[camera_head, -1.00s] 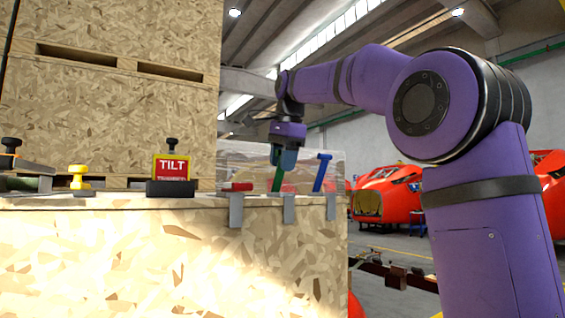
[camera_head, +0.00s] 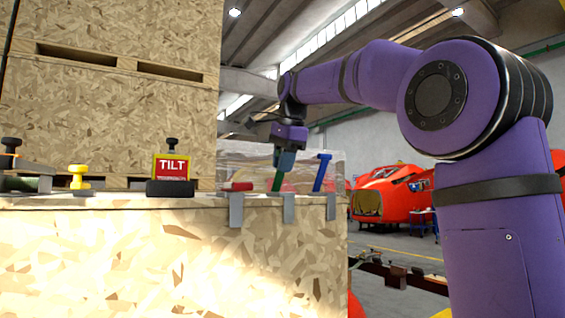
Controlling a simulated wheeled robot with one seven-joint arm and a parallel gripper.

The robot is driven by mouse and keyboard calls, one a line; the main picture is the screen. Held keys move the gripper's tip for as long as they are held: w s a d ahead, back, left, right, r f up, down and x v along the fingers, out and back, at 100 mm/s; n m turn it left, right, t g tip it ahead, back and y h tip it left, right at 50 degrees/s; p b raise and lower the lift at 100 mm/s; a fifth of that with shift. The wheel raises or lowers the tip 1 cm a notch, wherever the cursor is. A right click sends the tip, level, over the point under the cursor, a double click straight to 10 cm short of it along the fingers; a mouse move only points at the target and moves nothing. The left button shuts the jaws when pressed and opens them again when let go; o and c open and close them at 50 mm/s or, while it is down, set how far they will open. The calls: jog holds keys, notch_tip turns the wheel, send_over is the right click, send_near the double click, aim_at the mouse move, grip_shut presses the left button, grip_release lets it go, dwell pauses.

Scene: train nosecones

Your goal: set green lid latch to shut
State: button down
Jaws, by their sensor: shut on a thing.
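The green lid latch (camera_head: 277,182) is a lever on the crate's top front edge, standing up and slightly tilted. My gripper (camera_head: 284,160) comes down from above and is shut on the upper end of the green latch; its fingers hide the latch's top. To the right, a blue latch (camera_head: 322,171) also stands up with a slight tilt. To the left, a red latch (camera_head: 237,186) lies flat. A clear lid (camera_head: 240,162) stands behind the latches.
The chipboard crate (camera_head: 150,255) has metal brackets below the latches. A TILT indicator (camera_head: 172,170), a yellow-topped knob (camera_head: 79,177) and a black-topped clamp (camera_head: 12,150) are on its left. Tall chipboard crates (camera_head: 120,100) rise behind. Red nosecones (camera_head: 390,195) stand at the right.

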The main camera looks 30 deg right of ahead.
aim_at(288, 195)
jog(key=s+f+t, duration=0.1)
jog(key=s+t, duration=0.1)
jog(key=shift+f+t, duration=0.1)
jog(key=shift+t, duration=0.3)
jog(key=shift+s+f+t, duration=0.35)
jog(key=shift+f+t, duration=0.1)
jog(key=shift+f, duration=0.35)
jog(key=shift+s+f+t, duration=0.4)
jog(key=shift+f, duration=0.4)
jog(key=shift+s+f+t, duration=0.35)
jog(key=shift+f+t, duration=0.1)
jog(key=shift+f, duration=0.45)
